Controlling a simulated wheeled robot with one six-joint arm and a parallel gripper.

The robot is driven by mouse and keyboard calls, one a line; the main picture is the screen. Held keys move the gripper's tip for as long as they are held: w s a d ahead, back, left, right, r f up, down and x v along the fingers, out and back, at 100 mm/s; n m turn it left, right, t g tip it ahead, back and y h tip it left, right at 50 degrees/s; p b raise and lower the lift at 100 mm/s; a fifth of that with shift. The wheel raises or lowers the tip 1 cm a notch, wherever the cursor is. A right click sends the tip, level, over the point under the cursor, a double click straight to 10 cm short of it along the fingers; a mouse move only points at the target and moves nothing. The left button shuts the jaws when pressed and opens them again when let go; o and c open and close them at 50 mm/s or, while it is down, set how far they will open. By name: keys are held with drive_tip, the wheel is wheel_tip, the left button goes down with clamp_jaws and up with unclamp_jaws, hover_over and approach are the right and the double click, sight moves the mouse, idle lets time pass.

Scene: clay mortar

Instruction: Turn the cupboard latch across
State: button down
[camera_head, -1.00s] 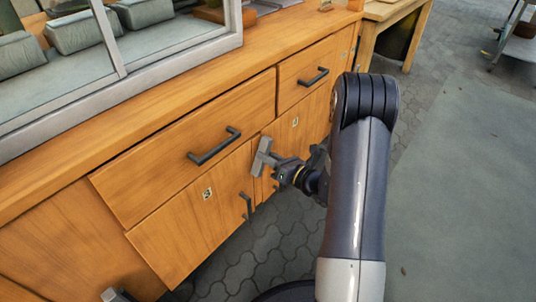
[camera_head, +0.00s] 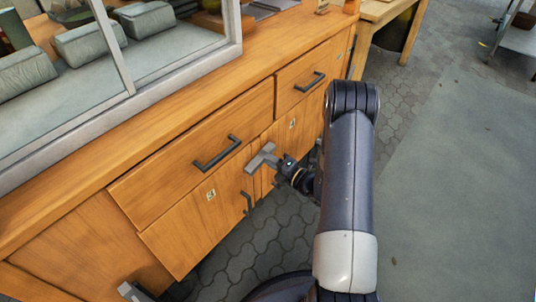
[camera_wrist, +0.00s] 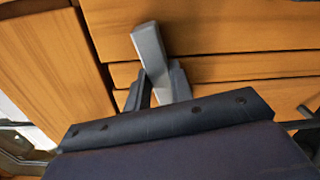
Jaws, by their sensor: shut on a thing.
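The cupboard latch (camera_head: 262,157) is a grey bar at the top of the seam between two wooden cupboard doors, just under the drawers. In the head view it lies slanted, upper end to the right. In the wrist view the latch (camera_wrist: 151,48) stands up between the fingers, leaning left against the wood. My gripper (camera_head: 276,162) is shut on the latch; its fingers (camera_wrist: 158,88) hold the latch's lower part. The left cupboard door (camera_head: 190,230) and the right cupboard door (camera_head: 290,140) show. The latch's pivot is hidden.
A dark drawer handle (camera_head: 216,155) is left of the latch, and a dark door handle (camera_head: 247,202) is below it. Another drawer handle (camera_head: 310,83) is up to the right. A glass case stands on the counter (camera_head: 150,120). Paved floor (camera_head: 420,200) is open at right.

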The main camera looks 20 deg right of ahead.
drive_tip(key=shift+f+m+p, duration=0.15)
drive_tip(key=shift+m+p, duration=0.35)
drive_tip(key=shift+m, duration=0.6)
drive_tip(key=c, duration=1.2)
unclamp_jaws()
drive_tip(key=shift+c, duration=0.2)
drive_tip(key=p+v, duration=0.1)
drive_tip(key=v, duration=1)
drive_tip(key=shift+p, duration=0.4)
drive_tip(key=shift+w+a, duration=0.1)
drive_tip(key=b+x, duration=0.1)
drive_tip(key=x, duration=0.9)
drive_tip(key=shift+w+a+b, duration=0.2)
drive_tip(key=shift+w+b, duration=0.1)
drive_tip(key=shift+b, duration=0.1)
